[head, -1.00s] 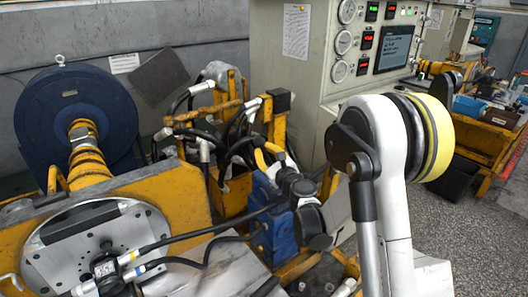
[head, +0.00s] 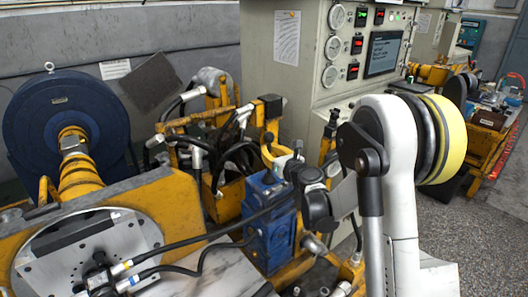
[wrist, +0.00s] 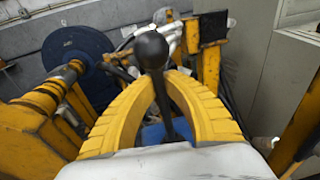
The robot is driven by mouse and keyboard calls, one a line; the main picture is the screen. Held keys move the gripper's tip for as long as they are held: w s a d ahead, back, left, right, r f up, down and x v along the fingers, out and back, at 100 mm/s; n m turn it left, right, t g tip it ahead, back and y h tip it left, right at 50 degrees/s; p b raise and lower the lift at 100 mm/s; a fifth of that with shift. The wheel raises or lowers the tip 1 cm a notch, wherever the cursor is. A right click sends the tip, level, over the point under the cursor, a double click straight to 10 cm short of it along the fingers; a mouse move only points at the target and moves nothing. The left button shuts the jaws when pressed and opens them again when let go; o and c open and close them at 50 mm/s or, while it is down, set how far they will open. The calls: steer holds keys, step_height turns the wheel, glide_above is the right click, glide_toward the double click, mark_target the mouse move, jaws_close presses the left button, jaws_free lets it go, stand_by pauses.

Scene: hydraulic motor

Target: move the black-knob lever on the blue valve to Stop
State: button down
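The lever's round black knob (wrist: 151,50) stands in the middle of the wrist view, its dark shaft running down between my yellow fingers. My gripper (wrist: 163,78) arches around the shaft below the knob. The fingers converge close to the shaft and look closed on it, but the knob partly hides the tips. The blue valve (head: 268,225) stands at the centre of the head view, below my gripper (head: 268,150). In the wrist view only a bit of blue shows between the fingers.
A yellow frame (head: 222,195) with black hoses stands left of the valve. A large blue round housing (head: 50,125) is farther left. A grey cabinet (head: 295,85) with gauges and a screen (head: 383,52) stands behind. Speckled floor (head: 470,240) is clear at right.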

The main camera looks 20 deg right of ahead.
steer(key=c, duration=1.4)
jaws_free()
steer(key=shift+c, duration=0.2)
steer(key=v, duration=1.2)
steer(key=shift+s, duration=0.1)
